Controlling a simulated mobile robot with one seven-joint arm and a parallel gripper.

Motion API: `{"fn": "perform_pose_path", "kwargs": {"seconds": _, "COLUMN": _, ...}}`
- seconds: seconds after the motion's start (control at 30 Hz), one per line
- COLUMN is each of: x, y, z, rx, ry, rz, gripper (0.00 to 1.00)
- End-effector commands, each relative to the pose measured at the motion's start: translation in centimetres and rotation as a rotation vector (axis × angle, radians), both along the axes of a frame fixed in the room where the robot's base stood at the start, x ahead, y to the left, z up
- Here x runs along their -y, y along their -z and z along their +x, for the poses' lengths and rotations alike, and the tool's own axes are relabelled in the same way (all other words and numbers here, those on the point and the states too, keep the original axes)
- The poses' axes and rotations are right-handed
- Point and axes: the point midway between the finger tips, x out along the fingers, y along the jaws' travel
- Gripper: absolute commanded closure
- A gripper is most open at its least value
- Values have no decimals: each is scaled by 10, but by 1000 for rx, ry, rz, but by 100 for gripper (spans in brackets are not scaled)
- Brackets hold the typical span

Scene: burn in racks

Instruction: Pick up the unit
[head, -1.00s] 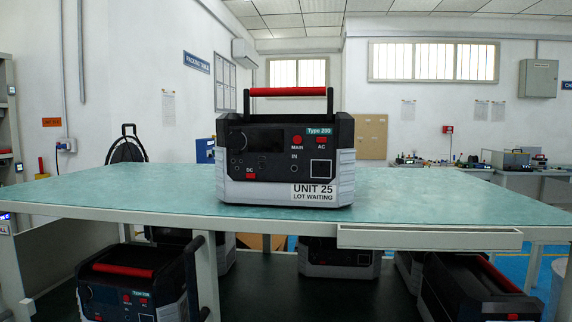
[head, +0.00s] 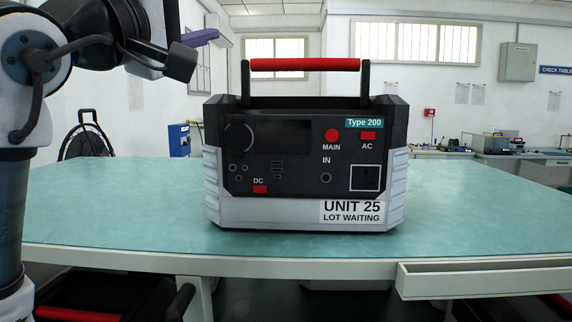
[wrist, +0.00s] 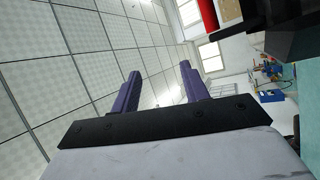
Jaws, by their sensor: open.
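The unit (head: 290,165) is a black and grey power box labelled "UNIT 25 LOT WAITING" and "Type 200". It stands upright on the green table top, with its red handle (head: 305,65) raised above it. My gripper (head: 203,37) is at the upper left in the head view, left of the handle and a little above it, apart from the unit. In the wrist view my gripper (wrist: 160,84) shows two purple fingers, spread with nothing between them. The red handle (wrist: 208,15) shows at that view's top right.
The green table (head: 110,205) is clear on both sides of the unit. Its drawer (head: 480,280) is at the front right. More units with red handles (head: 75,313) sit below the table. A bench with equipment (head: 500,145) stands at the back right.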

Motion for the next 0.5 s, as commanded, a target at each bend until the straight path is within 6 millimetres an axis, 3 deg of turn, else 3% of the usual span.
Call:
{"fn": "perform_pose_path", "kwargs": {"seconds": 0.1, "x": 35, "y": 7, "z": 12, "rx": -288, "ry": 54, "rz": -33, "gripper": 55}}
{"fn": "perform_pose_path", "kwargs": {"seconds": 0.2, "x": 51, "y": 18, "z": 16, "rx": -472, "ry": 63, "rz": -70, "gripper": 55}}
{"fn": "perform_pose_path", "kwargs": {"seconds": 0.33, "x": 61, "y": 27, "z": 18, "rx": -609, "ry": 56, "rz": -105, "gripper": 55}}
{"fn": "perform_pose_path", "kwargs": {"seconds": 0.5, "x": 72, "y": 32, "z": 32, "rx": -657, "ry": 53, "rz": -117, "gripper": 55}}
